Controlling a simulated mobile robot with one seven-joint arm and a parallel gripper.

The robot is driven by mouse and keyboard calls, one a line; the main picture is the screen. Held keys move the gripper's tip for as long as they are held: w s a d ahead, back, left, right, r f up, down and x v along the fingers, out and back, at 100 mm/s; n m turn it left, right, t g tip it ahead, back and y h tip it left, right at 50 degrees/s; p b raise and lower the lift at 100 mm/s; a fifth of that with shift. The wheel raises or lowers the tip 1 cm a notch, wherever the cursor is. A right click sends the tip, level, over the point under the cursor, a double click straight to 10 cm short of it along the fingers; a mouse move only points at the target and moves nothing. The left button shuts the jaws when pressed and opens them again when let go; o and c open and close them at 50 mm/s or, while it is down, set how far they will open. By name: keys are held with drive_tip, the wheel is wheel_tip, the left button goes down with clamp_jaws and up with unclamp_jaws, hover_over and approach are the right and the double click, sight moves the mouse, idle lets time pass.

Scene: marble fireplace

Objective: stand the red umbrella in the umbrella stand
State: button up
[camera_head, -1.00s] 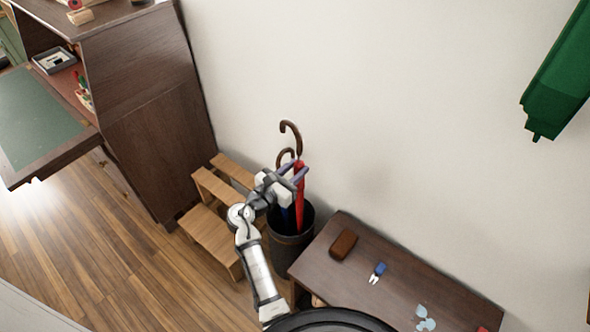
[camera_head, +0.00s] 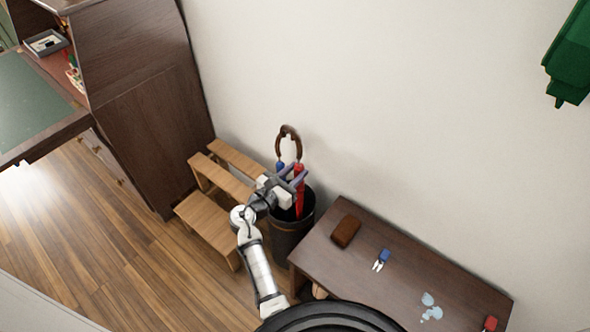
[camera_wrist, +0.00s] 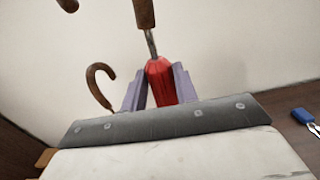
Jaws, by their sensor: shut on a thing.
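The red umbrella (camera_head: 299,200) is upright, and its lower part runs down inside the rim of the dark round umbrella stand (camera_head: 288,240). Its tip is hidden. My gripper (camera_head: 293,175) is above the stand's mouth, shut on the umbrella near the top of its red cloth. In the wrist view, the red cloth (camera_wrist: 160,80) is between my two purple-grey fingers (camera_wrist: 158,88), with a metal shaft and brown handle above. A blue umbrella (camera_head: 281,167) stands close on the left, partly hidden by my gripper.
A wooden step stool (camera_head: 212,222) is left of the stand. A dark low table (camera_head: 385,285) is on the right, with a brown block (camera_head: 345,231) and a small blue-handled tool (camera_head: 382,260). The wall (camera_head: 400,110) is behind.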

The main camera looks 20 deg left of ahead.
wheel_tip(320, 180, down, 12)
drive_tip(key=b, duration=0.7)
drive_tip(key=shift+r, duration=0.25)
drive_tip(key=o, duration=1.2)
drive_tip(key=shift+c, duration=0.2)
drive_tip(key=v, duration=1.3)
drive_tip(key=shift+s, duration=0.4)
drive_tip(key=shift+a, duration=0.15)
